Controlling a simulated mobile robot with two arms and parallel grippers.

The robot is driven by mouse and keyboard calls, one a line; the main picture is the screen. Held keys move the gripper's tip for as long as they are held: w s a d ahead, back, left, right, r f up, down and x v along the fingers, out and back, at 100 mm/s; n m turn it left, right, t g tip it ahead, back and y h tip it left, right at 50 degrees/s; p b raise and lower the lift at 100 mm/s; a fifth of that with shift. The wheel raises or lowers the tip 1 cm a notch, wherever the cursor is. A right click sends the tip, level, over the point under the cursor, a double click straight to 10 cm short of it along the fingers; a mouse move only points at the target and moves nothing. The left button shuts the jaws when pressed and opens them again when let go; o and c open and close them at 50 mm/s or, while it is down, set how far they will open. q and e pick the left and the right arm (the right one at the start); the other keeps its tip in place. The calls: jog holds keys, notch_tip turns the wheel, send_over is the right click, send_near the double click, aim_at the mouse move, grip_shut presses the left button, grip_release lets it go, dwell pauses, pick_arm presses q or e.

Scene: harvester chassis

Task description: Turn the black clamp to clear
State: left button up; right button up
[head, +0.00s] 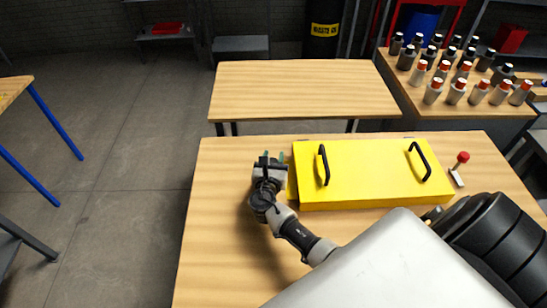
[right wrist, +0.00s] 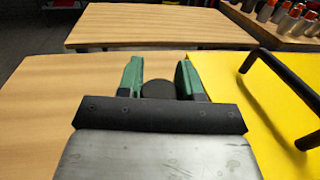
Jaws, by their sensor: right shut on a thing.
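My right gripper (head: 273,157) is at the left end of the yellow box (head: 375,175), low over the wooden table. In the right wrist view its green fingers (right wrist: 159,75) stand on either side of a dark round piece, the black clamp (right wrist: 158,90), and are shut on it. Most of the clamp is hidden by the gripper in both views, so I cannot tell its angle. The yellow box has two black handles on its top and lies just right of the fingers. My left gripper is not in view.
A small red-knobbed piece (head: 461,160) stands on the table (head: 225,240) right of the box. A bare table (head: 305,90) is behind. A side table (head: 400,78) with several bottles is at the back right. The front left of the near table is clear.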

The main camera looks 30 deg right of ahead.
jog(key=o, duration=0.9)
jog(key=b+v, duration=0.2)
jog(key=v, duration=0.8)
jog(key=shift+s+a, duration=0.2)
jog(key=shift+s, duration=0.1)
